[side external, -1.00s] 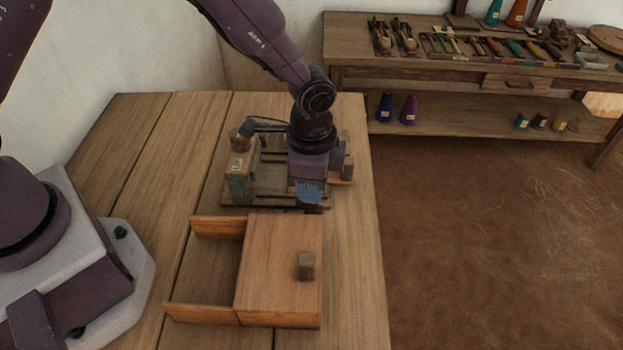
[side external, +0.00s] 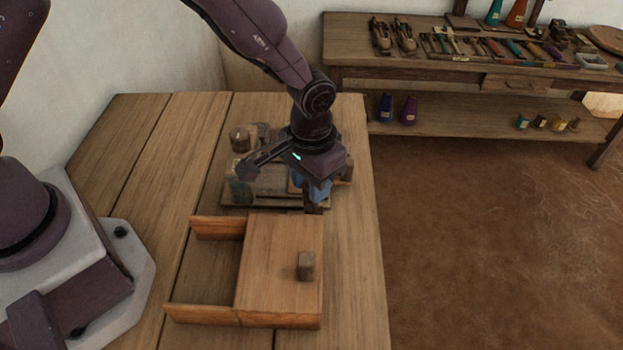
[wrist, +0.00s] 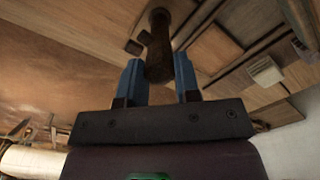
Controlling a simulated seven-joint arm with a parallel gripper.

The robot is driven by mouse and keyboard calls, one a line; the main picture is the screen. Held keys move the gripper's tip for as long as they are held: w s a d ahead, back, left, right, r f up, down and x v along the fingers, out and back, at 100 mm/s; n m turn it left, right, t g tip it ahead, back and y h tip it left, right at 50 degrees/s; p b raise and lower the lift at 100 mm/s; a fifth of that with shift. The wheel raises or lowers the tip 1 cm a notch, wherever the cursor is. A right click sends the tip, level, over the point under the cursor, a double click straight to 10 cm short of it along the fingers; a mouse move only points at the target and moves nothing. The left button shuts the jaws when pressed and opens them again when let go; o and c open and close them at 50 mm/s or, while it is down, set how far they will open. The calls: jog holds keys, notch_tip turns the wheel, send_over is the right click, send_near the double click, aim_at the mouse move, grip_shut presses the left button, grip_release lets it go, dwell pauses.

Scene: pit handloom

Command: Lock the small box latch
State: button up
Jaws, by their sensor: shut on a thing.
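My gripper (side external: 312,190) is low over the far right part of the work table, just behind the wooden box. In the wrist view, its two blue fingers (wrist: 159,78) are shut on a dark brown round peg (wrist: 158,45), which looks like the latch handle. The peg's lower end (side external: 313,209) shows under the fingers in the side view. The latch's base and the position of its bar are hidden by my gripper. A low wooden fixture (side external: 275,203) lies under and behind my gripper.
The wooden box (side external: 280,275) stands at the front, its left part open and its top carrying a small block (side external: 305,266). The table's left side is clear. A bench with tools (side external: 470,75) is farther back.

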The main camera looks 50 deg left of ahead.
jog(key=shift+n, duration=0.9)
jog(key=shift+r, duration=0.1)
jog(key=o, duration=0.9)
notch_tip(320, 180, up, 13)
jog(key=shift+f, duration=0.1)
